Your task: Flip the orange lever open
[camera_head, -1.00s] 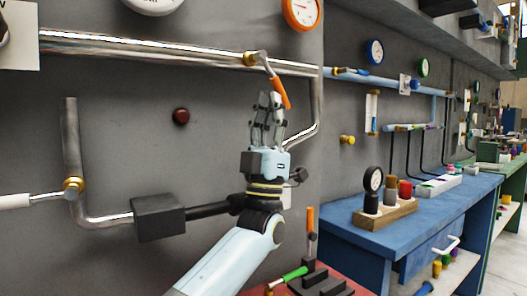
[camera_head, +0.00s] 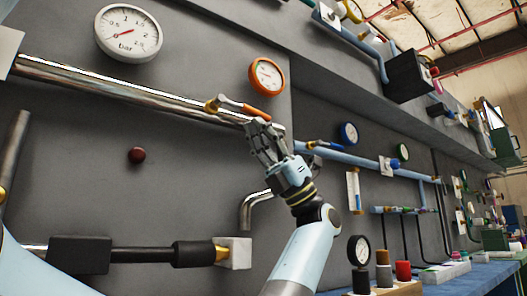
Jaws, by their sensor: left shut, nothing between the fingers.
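The orange lever (camera_head: 257,113) is a short handle on a metal arm from a brass valve (camera_head: 211,106) on the upper silver pipe (camera_head: 120,91). It lies nearly along the pipe, sloping slightly down to the right. My right gripper is not in view.
A white gauge (camera_head: 128,33) and an orange-rimmed gauge (camera_head: 267,76) are above the pipe. A dark red knob (camera_head: 137,155) is on the grey panel. A bent pipe (camera_head: 256,203) is just left of my wrist. A blue bench (camera_head: 465,279) is lower right.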

